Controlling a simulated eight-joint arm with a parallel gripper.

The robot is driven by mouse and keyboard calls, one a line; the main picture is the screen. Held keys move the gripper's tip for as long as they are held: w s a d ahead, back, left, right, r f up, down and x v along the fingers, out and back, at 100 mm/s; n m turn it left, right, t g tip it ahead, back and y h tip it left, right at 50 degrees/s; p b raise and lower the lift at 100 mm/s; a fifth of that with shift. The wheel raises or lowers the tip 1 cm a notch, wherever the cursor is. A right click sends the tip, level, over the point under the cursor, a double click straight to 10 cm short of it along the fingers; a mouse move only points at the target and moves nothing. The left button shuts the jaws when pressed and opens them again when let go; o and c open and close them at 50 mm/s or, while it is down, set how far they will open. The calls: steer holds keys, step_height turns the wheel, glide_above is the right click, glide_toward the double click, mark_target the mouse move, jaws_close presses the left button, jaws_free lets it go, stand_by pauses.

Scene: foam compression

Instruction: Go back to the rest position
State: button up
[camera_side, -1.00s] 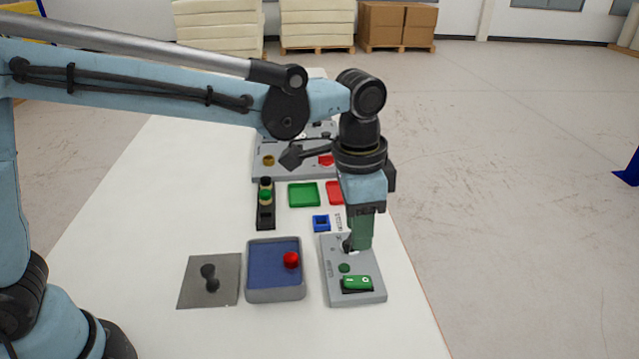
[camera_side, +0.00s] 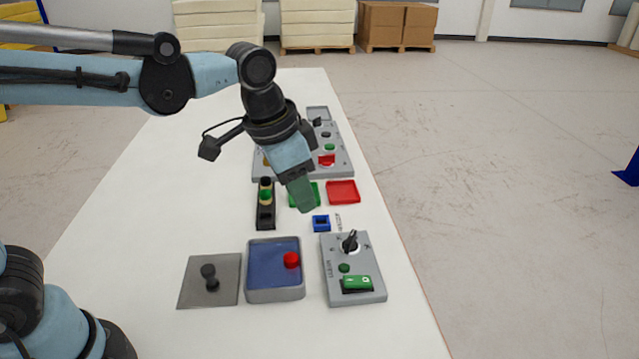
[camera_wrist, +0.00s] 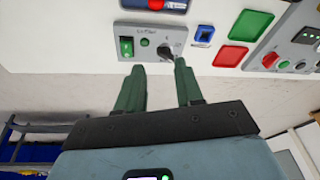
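My gripper (camera_side: 302,200) is raised and tilted above the white table (camera_side: 160,190), clear of the panels. In the wrist view its two green fingers (camera_wrist: 155,75) stand apart with nothing between them. The grey clean panel (camera_side: 360,262) with a black knob (camera_side: 350,241), a small green button and a green rocker switch (camera_side: 357,283) lies at the near right. It also shows past the fingertips in the wrist view (camera_wrist: 174,51). The blue-lined tray (camera_side: 274,293) holds a red ball (camera_side: 291,260).
A metal plate with a black handle (camera_side: 210,278) lies left of the tray. A black rack (camera_side: 266,215), a blue square holder (camera_side: 321,224), green tray (camera_side: 315,190) and red tray (camera_side: 342,192) sit behind. A larger grey control panel (camera_side: 335,150) is farther back.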

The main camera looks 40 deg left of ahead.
steer(key=s+a+f+n+t, duration=0.1)
steer(key=s+a+n+t, duration=0.1)
steer(key=a, duration=0.3)
steer(key=s+a+f+n+t+y, duration=0.1)
steer(key=s+a+f+n+t, duration=0.1)
steer(key=s+a, duration=0.3)
steer(key=shift+a+n, duration=0.65)
steer(key=shift+n, duration=0.15)
